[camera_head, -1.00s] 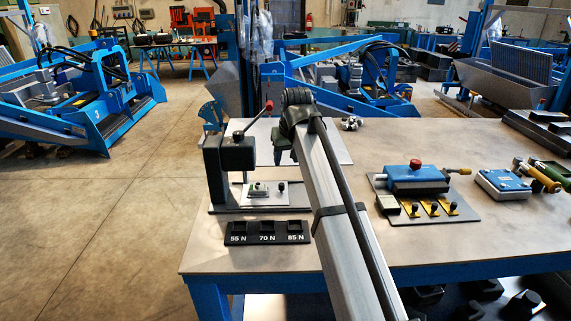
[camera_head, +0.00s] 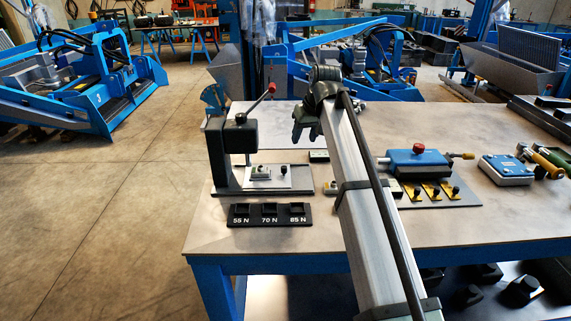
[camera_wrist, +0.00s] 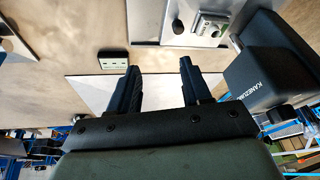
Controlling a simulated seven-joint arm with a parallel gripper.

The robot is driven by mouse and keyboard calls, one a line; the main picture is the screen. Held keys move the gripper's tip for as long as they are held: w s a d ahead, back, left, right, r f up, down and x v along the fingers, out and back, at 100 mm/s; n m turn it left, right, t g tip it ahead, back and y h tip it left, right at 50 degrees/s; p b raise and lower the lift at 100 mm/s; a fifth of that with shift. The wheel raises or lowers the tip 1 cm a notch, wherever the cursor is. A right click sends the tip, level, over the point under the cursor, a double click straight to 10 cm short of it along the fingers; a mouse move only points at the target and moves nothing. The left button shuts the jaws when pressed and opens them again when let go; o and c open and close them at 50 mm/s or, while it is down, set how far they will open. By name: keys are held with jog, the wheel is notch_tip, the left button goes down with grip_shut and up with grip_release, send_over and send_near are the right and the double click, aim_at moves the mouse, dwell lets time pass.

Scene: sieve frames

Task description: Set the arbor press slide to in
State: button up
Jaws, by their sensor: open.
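The arbor press (camera_head: 233,138) stands at the left of the bench, with a dark head and a red-knobbed lever (camera_head: 254,101). Its slide, a pale plate (camera_head: 299,181) with a small fixture and a black knob, lies low on the press base, to the right below the head. How far in it sits is unclear. My gripper (camera_head: 305,138) is open and empty, right of the press head and above the bench. In the wrist view my gripper (camera_wrist: 158,70) shows spread fingers, with the press head (camera_wrist: 268,72) at right and the pale plate (camera_wrist: 176,18) ahead.
A black block marked 55 N, 70 N, 85 N (camera_head: 269,223) lies before the press. A small pale-green block (camera_wrist: 112,65) lies beyond my fingers. A blue fixture (camera_head: 417,163) with yellow clamps and a blue box (camera_head: 506,169) stand to the right.

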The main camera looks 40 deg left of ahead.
aim_at(284, 167)
jog(key=a+f+n, duration=0.1)
jog(key=a+f, duration=0.1)
jog(key=f, duration=0.2)
jog(key=s+a+f+n, duration=0.1)
jog(key=a+f+n, duration=0.1)
jog(key=f, duration=0.2)
jog(key=s+a+f+n+g, duration=0.1)
jog(key=a+f+n, duration=0.1)
jog(key=f, duration=0.2)
jog(key=shift+a+f, duration=0.1)
jog(key=shift+f, duration=0.15)
dwell(0.3)
grip_shut()
dwell(0.4)
